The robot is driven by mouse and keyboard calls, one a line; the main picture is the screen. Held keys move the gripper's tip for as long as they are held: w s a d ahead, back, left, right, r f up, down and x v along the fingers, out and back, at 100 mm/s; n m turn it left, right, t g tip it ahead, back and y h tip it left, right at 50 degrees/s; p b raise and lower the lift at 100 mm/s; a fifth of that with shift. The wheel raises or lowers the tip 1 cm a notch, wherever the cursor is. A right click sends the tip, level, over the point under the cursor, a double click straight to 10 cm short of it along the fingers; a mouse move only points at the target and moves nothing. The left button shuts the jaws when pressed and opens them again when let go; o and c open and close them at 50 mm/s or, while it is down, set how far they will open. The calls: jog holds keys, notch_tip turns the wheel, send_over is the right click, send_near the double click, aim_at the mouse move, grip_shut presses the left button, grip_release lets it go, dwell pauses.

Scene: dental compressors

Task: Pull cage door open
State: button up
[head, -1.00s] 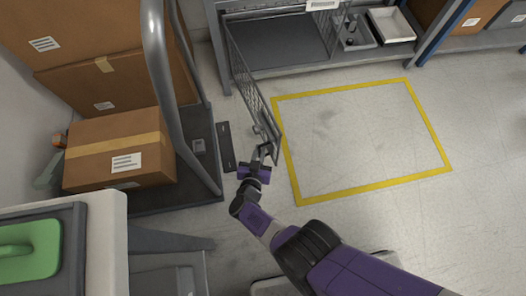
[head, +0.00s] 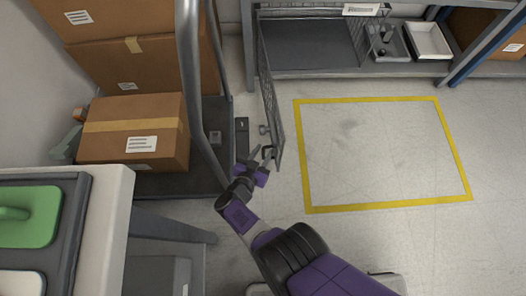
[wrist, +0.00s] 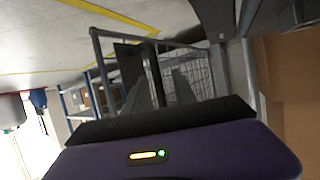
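The cage door (head: 269,90) is a grey wire-mesh panel. In the head view it stands swung well out from the front of the cage (head: 310,45), hinged at the cage's left side, with its free end toward me. A small handle (head: 264,130) sits on its left face near the free end. My gripper (head: 262,153) is at that free end, just below the handle, with its fingers spread apart. One finger is close to the door's edge; whether it touches is unclear. In the wrist view mesh (wrist: 195,75) shows beyond a dark finger (wrist: 154,75).
A cart (head: 222,150) with cardboard boxes (head: 135,130) stands close left of the door. A yellow-outlined floor area (head: 385,155) at right is clear. A worktop (head: 115,200) is at lower left. Trays (head: 428,40) sit on the shelf right of the cage.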

jog(key=p+v, duration=0.4)
jog(key=v, duration=0.3)
jog(key=shift+s+a, duration=0.15)
jog(key=shift+s, duration=0.2)
jog(key=shift+s+r, duration=0.1)
dwell(0.4)
